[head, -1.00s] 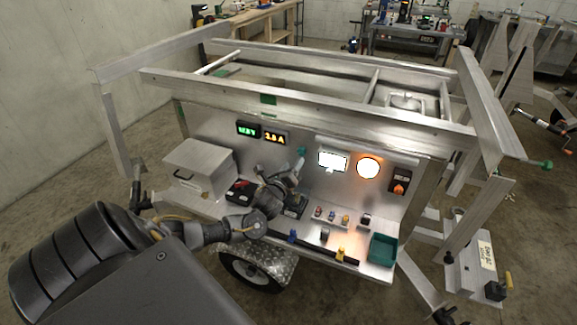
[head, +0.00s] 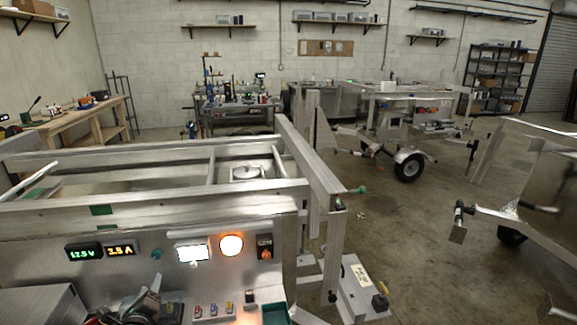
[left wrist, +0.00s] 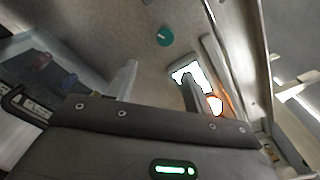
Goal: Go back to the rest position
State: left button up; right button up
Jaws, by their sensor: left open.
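My left gripper (head: 146,302) shows at the bottom left of the head view, in front of the aluminium trailer's panel (head: 130,272). In the left wrist view its two fingers (left wrist: 160,84) stand apart with nothing between them. Behind them are the panel with a teal knob (left wrist: 165,36), a lit white screen (left wrist: 190,74) and an orange-lit round lamp (left wrist: 215,104). Most of my left arm is below the head view's edge. My right gripper is not in view.
The trailer's frame rails (head: 150,208) rise above the panel. A grey box (head: 45,304) and a green bin (head: 275,314) sit on its shelf. More trailers (head: 408,128) stand behind and at right. A wooden bench (head: 95,112) is at left. Open floor (head: 410,220) lies at right.

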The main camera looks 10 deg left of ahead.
pick_arm(q)
jog(key=s+d+f+n+g+h, duration=0.2)
jog(key=s+d+f+n+g, duration=0.1)
jog(key=s+d+f+n, duration=0.35)
jog(key=s+d+f+n+g+h, duration=0.2)
jog(key=s+d+f+n+g, duration=0.25)
jog(key=s+d, duration=0.35)
jog(key=s+d+r+n+g+h, duration=0.1)
jog(key=s+d+n+g, duration=0.1)
jog(key=s+d+n, duration=0.3)
jog(key=s+d+r+n+g, duration=0.1)
jog(key=s+n+g, duration=0.1)
jog(key=s, duration=0.6)
jog(key=s+d+r+n+g+h, duration=0.1)
jog(key=s+d+n, duration=0.25)
jog(key=s, duration=0.25)
notch_tip(320, 180, down, 27)
jog(key=g+b, duration=0.1)
jog(key=g, duration=0.1)
jog(key=s+a+f, duration=0.2)
jog(key=s+f, duration=0.6)
jog(key=s+a+f+b, duration=0.1)
jog(key=s+f, duration=0.8)
jog(key=shift+s+a+g, duration=0.2)
jog(key=shift+a+g, duration=0.15)
jog(key=shift+g, duration=0.1)
